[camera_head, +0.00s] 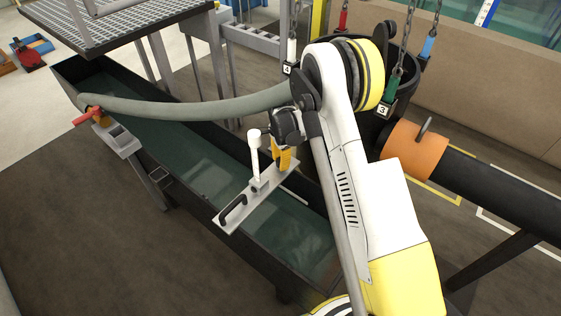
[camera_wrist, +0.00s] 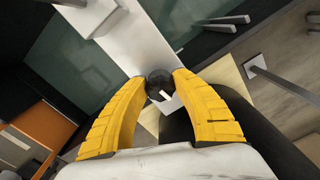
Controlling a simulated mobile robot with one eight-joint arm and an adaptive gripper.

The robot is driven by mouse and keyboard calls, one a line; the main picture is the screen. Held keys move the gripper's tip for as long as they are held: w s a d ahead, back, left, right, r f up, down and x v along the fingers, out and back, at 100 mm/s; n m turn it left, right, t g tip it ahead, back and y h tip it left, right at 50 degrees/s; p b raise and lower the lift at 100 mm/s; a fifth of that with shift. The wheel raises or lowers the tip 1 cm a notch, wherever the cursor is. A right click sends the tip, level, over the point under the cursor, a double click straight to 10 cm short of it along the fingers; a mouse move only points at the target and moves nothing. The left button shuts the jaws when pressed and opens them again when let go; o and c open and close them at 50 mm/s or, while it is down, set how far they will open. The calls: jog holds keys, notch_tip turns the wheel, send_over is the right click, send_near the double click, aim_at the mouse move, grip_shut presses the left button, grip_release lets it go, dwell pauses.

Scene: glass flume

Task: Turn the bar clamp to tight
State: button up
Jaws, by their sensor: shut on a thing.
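A dark round knob (camera_wrist: 160,82), which I take for the bar clamp, sits between my yellow fingertips in the wrist view. A small white mark shows beside it. My gripper (camera_wrist: 159,86) is shut on it. A pale flat bar (camera_wrist: 137,38) runs up behind the knob. In the head view, my gripper (camera_head: 284,160) points down at the far end of a grey bar (camera_head: 262,192) lying across the flume. The bar carries a white upright post (camera_head: 256,164) and a black handle (camera_head: 232,209). The knob is hidden there by my gripper and arm.
The long dark flume (camera_head: 180,174) holds greenish water under the bar. A grey hose (camera_head: 190,107) runs from a red-handled valve (camera_head: 88,115) towards my wrist. Chains with numbered tags (camera_head: 383,109) hang behind my arm. A black pipe with an orange collar (camera_head: 413,149) lies right.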

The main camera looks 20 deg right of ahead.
jog(key=n, duration=0.4)
jog(key=shift+s, duration=0.1)
jog(key=n, duration=0.4)
jog(key=shift+n, duration=0.4)
jog(key=n, duration=0.4)
jog(key=shift+d+n, duration=0.1)
jog(key=shift+n, duration=0.2)
jog(key=n, duration=0.8)
jog(key=shift+d, duration=0.1)
jog(key=n, duration=0.4)
jog(key=shift+n, duration=0.3)
jog(key=n, duration=0.4)
jog(key=shift+n, duration=2.1)
